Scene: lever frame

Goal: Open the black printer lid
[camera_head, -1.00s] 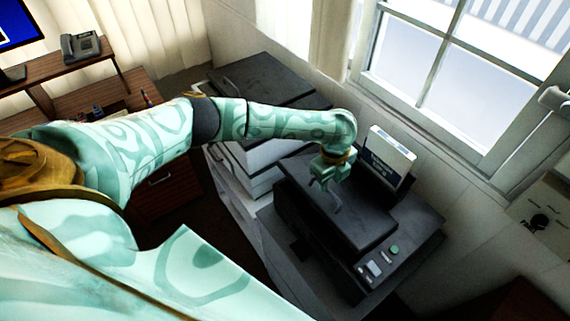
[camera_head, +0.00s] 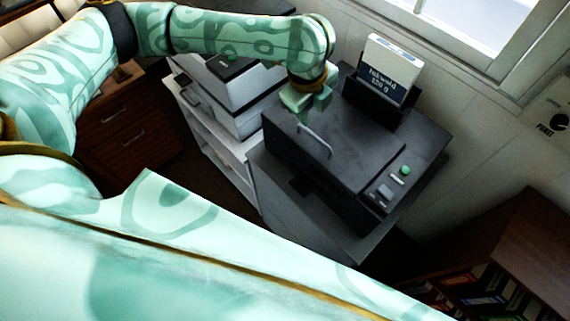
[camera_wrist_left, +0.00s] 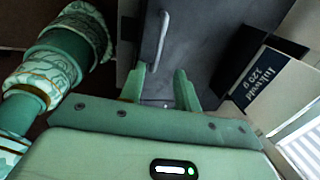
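The black printer lid (camera_head: 350,150) lies flat and closed on the dark printer in the middle of the head view. A thin grey metal handle (camera_head: 318,140) stands up from the lid; it also shows in the left wrist view (camera_wrist_left: 162,37). My left gripper (camera_head: 308,102) is above the lid's far left part, close to the handle. In the left wrist view its two green fingers (camera_wrist_left: 160,80) are spread with nothing between them, and the handle is just beyond the tips. I cannot tell the exact height over the lid. My right gripper is not in view.
A white paper pack (camera_head: 389,72) stands upright in the tray behind the lid. A green button (camera_head: 405,170) sits on the control panel. Another machine (camera_head: 240,90) stands on a white shelf to the left. A bookcase (camera_head: 500,250) is at lower right, under the window wall.

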